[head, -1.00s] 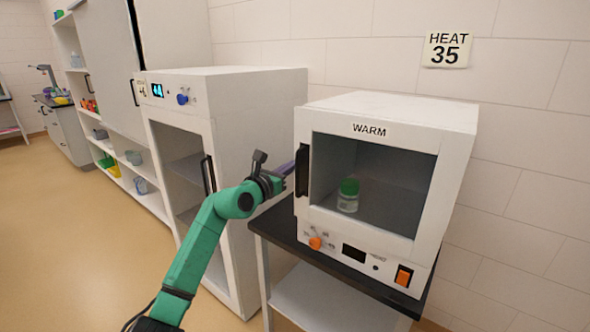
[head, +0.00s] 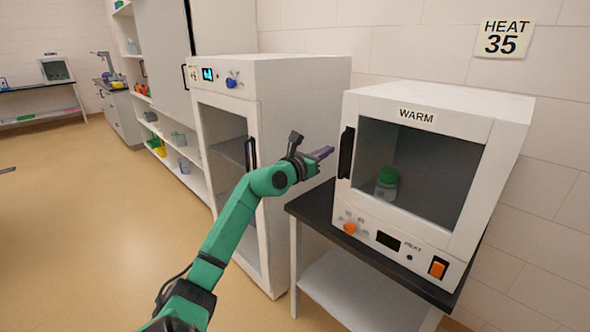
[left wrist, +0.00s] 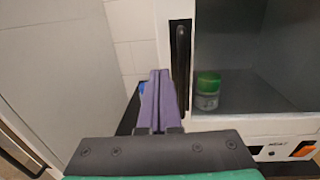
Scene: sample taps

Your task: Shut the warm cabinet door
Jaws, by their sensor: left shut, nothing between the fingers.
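The warm cabinet (head: 430,105) is a white box labelled WARM on a black-topped stand. Its door (head: 471,188) has a white frame, a large window and a black upright handle (head: 346,152) at the left edge. The door looks flush with the cabinet front, with no clear gap. A green-capped jar (head: 387,182) shows inside, and also in the left wrist view (left wrist: 207,90). My left gripper (head: 326,153), with purple fingers, is shut and empty just left of the handle, apparently apart from it. In the left wrist view the handle (left wrist: 181,52) stands right of the fingers. My right gripper is not in view.
A taller white cabinet (head: 300,80) with a glass door and dark handle stands left of the stand (head: 310,212). Open shelves (head: 180,165) lie farther left. A HEAT 35 sign (head: 505,38) hangs on the wall.

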